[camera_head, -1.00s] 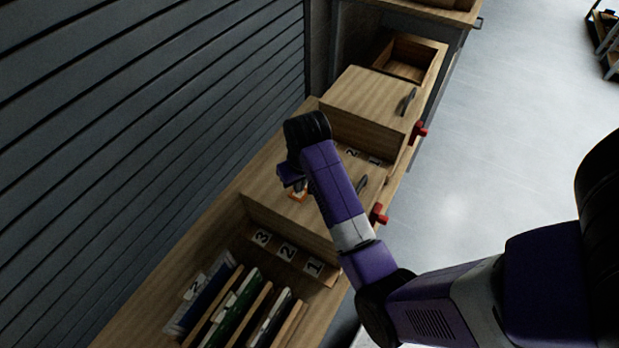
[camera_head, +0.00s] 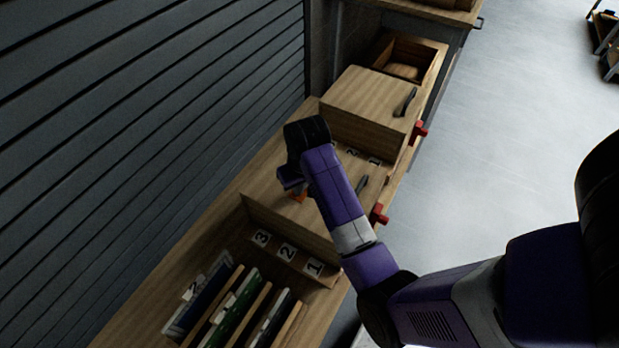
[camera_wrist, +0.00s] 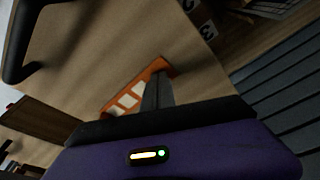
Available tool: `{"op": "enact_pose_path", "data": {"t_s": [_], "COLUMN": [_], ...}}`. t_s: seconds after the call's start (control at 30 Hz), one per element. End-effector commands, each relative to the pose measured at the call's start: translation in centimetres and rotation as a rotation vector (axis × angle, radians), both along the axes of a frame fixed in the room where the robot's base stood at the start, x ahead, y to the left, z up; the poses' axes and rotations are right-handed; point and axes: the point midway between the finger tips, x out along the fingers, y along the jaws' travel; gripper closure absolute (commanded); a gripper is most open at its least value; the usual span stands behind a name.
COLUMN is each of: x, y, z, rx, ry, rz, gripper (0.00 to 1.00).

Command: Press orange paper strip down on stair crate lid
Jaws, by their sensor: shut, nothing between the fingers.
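The orange paper strip (camera_wrist: 135,88), with pale squares along it, lies on the wooden lid (camera_wrist: 95,55) in the wrist view. In the head view only a small orange piece of the strip (camera_head: 298,197) shows beside my gripper (camera_head: 291,187); my arm hides part of the lid (camera_head: 268,187). In the wrist view my shut gripper (camera_wrist: 157,90) is empty, with its fingertips at the strip's right end. They look in contact or nearly so; I cannot tell which.
A dark handle (camera_head: 361,185) stands on the lid. Numbered tags (camera_head: 286,252) and a rack of upright panels (camera_head: 232,305) are in front. A second wooden lid (camera_head: 365,95) and an open box (camera_head: 407,62) stand behind. The slatted wall (camera_head: 150,120) is close on the left.

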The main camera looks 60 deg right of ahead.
Motion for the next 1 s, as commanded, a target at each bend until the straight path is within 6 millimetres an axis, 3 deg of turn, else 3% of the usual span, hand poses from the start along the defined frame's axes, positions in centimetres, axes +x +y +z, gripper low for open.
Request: {"op": "enact_pose_path", "data": {"t_s": [0.27,1.0], "x": [0.0,0.0], "y": [0.0,0.0], "z": [0.3,5.2], "rx": [0.001,0.001], "ry": [0.002,0.002], "rz": [0.0,0.0], "gripper": [1.0,1.0]}}
